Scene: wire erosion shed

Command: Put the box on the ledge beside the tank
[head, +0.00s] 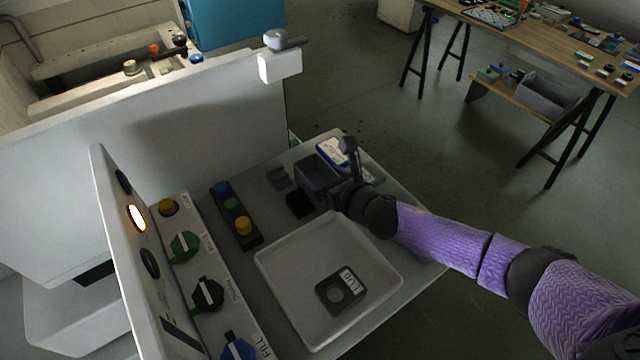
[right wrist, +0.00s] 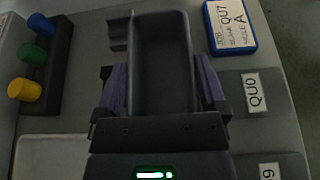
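The box (head: 318,172) is a dark grey, open-topped, empty bin at the far end of the grey control shelf, near the tank wall. It also fills the middle of the right wrist view (right wrist: 162,62). My right gripper (head: 324,187) has one finger along each long side of the box; in the right wrist view the gripper (right wrist: 162,88) appears closed against both walls. I cannot tell whether the box is resting or slightly lifted. The tank (head: 150,140) has a tall pale wall at the upper left. My left gripper is not in view.
A white tray (head: 275,265) holding a dark labelled block (head: 341,290) lies nearer. A button strip (head: 236,215) and knob panel (head: 185,245) stand left. A blue-edged labelled case (head: 335,150) lies beyond the box. A wooden table (head: 540,40) stands far right across open floor.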

